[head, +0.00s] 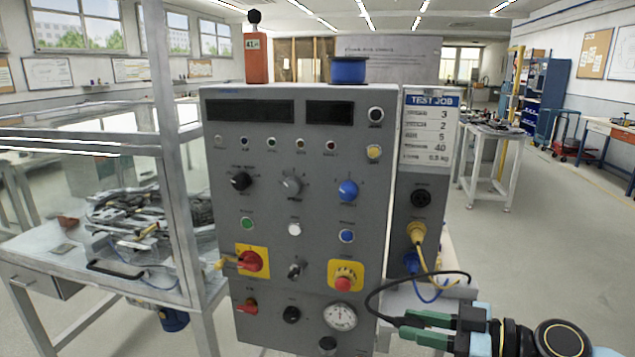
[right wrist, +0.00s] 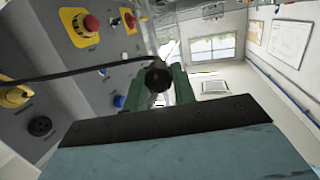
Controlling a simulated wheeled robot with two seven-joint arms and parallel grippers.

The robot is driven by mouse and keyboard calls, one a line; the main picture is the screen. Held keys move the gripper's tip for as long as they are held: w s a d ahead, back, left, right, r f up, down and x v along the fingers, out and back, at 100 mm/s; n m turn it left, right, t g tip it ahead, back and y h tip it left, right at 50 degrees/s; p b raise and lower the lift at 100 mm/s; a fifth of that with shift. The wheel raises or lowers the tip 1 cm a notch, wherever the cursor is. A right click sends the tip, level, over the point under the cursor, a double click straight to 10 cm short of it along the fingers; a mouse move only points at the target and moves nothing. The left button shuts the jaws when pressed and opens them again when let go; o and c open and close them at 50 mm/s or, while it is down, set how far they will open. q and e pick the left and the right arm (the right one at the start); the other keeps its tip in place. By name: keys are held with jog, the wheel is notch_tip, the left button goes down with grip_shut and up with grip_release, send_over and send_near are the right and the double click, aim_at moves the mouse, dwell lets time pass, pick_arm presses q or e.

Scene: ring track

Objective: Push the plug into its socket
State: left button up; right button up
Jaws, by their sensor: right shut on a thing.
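My right gripper (head: 412,328) is at the lower right of the head view, its green fingers shut on a black plug (head: 394,321) with a black cable. The right wrist view shows the round dark end of this plug (right wrist: 157,78) between the fingers. A black round socket (head: 421,197) is on the narrow grey side panel, above a yellow connector (head: 416,231) and a blue connector (head: 411,262). It also seems to show in the right wrist view (right wrist: 40,126). The plug is below the socket and apart from it. My left gripper is not in view.
The grey control panel (head: 270,200) has several knobs, buttons and a red emergency stop (head: 343,282). The black cable (head: 390,285) arches up from the plug and to the right, near the yellow and blue cables. A glass-sided bench (head: 110,260) stands at the left.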

jog(key=shift+w+r+m+t+h, duration=0.25)
jog(key=shift+r+m+t+h, duration=0.45)
jog(key=shift+m+t, duration=0.5)
jog(key=shift+d+m+t+h, duration=0.2)
jog(key=shift+m+t+h, duration=0.15)
jog(key=shift+t, duration=0.25)
jog(key=s+d+f+m+t+h, duration=0.5)
jog(key=d+m+h, duration=0.45)
jog(key=h, duration=0.35)
jog(key=a, duration=0.6)
jog(key=shift+y, duration=0.35)
jog(key=shift+w, duration=0.1)
jog(key=s+a+r+n+g+y, duration=0.1)
jog(key=a+r+n+y, duration=0.3)
jog(key=a, duration=0.3)
jog(key=a+r+n+g+y, duration=0.2)
jog(key=a+r+n+y, duration=0.2)
jog(key=a+r+y, duration=0.1)
jog(key=shift+s+a+r+y, duration=0.4)
jog(key=shift+a+y, duration=0.4)
jog(key=shift+a, duration=0.15)
jog(key=shift+g, duration=0.3)
